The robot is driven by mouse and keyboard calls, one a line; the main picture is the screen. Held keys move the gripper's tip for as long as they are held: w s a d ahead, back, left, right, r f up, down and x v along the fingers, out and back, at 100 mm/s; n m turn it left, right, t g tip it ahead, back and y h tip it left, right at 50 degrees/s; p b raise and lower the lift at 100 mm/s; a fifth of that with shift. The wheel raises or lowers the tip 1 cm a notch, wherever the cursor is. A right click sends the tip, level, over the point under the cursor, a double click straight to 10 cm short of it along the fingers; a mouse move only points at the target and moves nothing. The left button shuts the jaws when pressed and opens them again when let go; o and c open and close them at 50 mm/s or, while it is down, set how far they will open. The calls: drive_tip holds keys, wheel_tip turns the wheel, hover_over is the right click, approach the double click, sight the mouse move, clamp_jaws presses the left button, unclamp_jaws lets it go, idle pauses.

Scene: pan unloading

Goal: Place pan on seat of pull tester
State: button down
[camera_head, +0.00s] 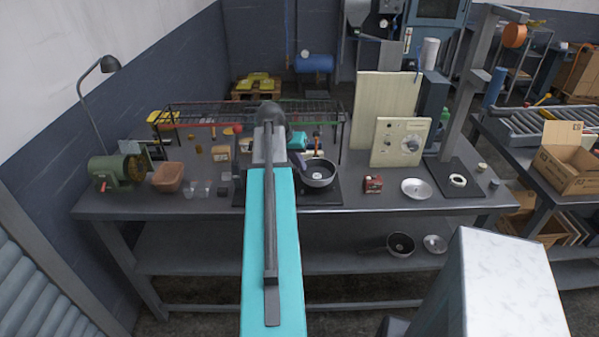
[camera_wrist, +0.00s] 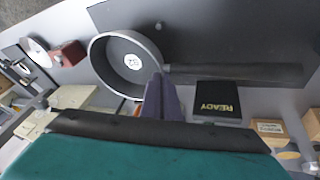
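The dark pan (camera_head: 319,174) sits on a dark plate on the workbench. In the wrist view the pan (camera_wrist: 112,70) shows its round bowl with a white numbered label inside and its handle (camera_wrist: 235,74) pointing right. My gripper (camera_wrist: 163,85) has its purple fingers close together at the pan's rim, by the root of the handle. The fingers overlap the rim in the picture, and I cannot tell whether they clamp it. What seems to be the pull tester (camera_head: 468,85) is a tall grey column at the right, with a white ring-shaped seat (camera_head: 458,181) on its dark base, apparently empty.
A red box (camera_head: 373,184) and a pale lid (camera_head: 416,188) lie between pan and column. A cream control panel (camera_head: 400,142) stands behind them. A black READY box (camera_wrist: 217,102) is beside the handle. A wire rack stands behind. Another pan (camera_head: 400,245) lies on the lower shelf.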

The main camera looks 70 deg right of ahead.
drive_tip(key=shift+f, duration=0.1)
drive_tip(key=shift+f+p, duration=0.8)
drive_tip(key=shift+f, duration=0.85)
drive_tip(key=shift+f, duration=0.1)
drive_tip(key=c, duration=2)
unclamp_jaws()
drive_tip(key=shift+r, duration=0.25)
drive_tip(key=shift+b+v, duration=1.45)
drive_tip(key=shift+v, duration=4.45)
drive_tip(key=shift+f, duration=0.1)
